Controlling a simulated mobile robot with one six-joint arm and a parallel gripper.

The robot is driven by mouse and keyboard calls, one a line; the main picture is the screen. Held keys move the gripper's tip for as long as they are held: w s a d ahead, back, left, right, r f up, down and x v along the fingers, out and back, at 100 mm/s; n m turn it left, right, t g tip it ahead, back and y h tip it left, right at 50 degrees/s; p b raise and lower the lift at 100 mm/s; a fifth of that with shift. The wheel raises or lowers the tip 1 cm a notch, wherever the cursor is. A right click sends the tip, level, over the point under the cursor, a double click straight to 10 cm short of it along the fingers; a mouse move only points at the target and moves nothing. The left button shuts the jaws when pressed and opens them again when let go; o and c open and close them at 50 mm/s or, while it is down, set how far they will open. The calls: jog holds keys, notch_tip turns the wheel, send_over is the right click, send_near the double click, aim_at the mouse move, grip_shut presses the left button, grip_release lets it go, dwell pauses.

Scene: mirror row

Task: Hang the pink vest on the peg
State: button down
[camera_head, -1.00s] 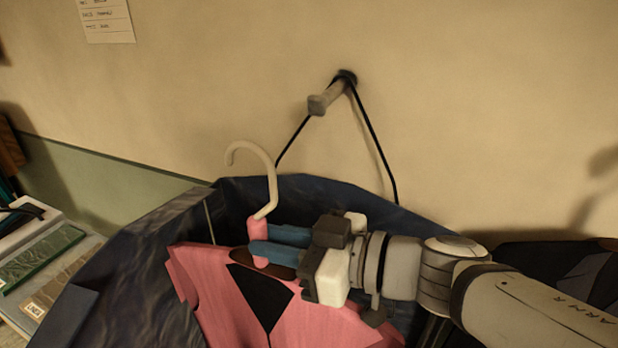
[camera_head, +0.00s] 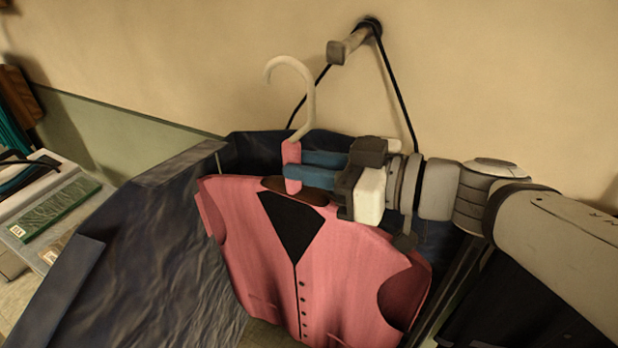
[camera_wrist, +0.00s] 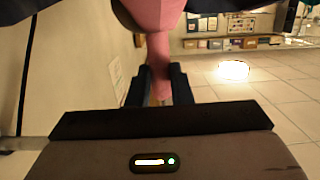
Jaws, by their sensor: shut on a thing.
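The pink vest (camera_head: 325,255) hangs upright on a hanger with a cream hook (camera_head: 308,95) and a pink neck. My gripper (camera_head: 290,170) is shut on the hanger's pink neck, just above the vest's collar. The wrist view shows both dark fingers on the pink neck (camera_wrist: 159,60). The peg (camera_head: 350,46) sticks out from the wall, above and to the right of the hook in the head view. The hook's open end is apart from the peg in the picture. A black cord (camera_head: 398,92) is looped over the peg.
A large dark blue crinkled item (camera_head: 165,235) spreads behind and left of the vest, below the cord. A table with a green packet (camera_head: 62,208) stands at the far left. Bare wall (camera_head: 200,60) lies left of the peg.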

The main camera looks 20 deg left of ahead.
jog(key=w+d+f+b, duration=0.1)
jog(key=w+b, duration=0.1)
jog(key=w, duration=1.5)
jog(key=shift+d+f+b, duration=0.3)
jog(key=shift+f, duration=0.1)
dwell(0.7)
